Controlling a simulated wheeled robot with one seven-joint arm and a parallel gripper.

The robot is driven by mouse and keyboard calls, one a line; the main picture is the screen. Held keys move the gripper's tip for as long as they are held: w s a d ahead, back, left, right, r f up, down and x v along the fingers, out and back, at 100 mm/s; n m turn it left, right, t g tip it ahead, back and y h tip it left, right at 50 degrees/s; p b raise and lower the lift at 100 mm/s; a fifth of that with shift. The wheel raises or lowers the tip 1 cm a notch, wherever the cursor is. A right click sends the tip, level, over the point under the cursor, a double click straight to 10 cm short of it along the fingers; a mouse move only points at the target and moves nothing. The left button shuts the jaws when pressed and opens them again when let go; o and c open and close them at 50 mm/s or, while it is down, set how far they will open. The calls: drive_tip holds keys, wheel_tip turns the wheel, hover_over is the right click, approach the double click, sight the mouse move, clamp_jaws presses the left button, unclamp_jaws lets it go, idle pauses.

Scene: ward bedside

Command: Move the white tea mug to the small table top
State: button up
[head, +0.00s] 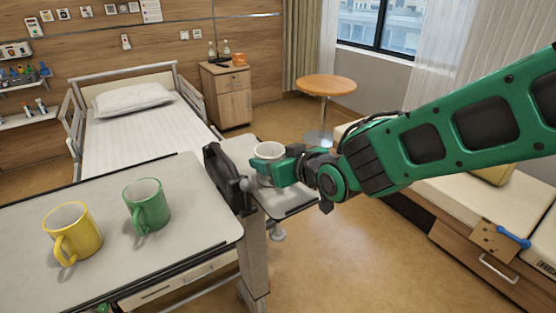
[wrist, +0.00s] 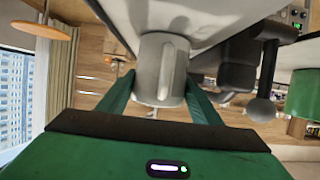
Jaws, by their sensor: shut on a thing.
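The white tea mug (head: 269,151) is between the fingers of my gripper (head: 272,172), which is shut on it. In the wrist view the mug (wrist: 160,68) sits between both green fingers, its handle towards the camera. The mug appears over or on the small table top (head: 285,207), a narrow pale panel right of the black lever (head: 222,175). I cannot tell whether its base touches that panel. My gripper hides part of the mug and panel.
A yellow mug (head: 72,232) and a green mug (head: 147,205) stand on the large overbed table top (head: 190,245) at left. A round wooden table (head: 326,85) stands behind. A bed (head: 140,125) is at back left, a bench seat (head: 450,205) at right.

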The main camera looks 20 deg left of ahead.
drive_tip(key=o, duration=1.3)
drive_tip(key=shift+f, duration=0.1)
drive_tip(key=shift+c, duration=0.2)
drive_tip(key=v, duration=1.2)
drive_tip(key=shift+d, duration=0.1)
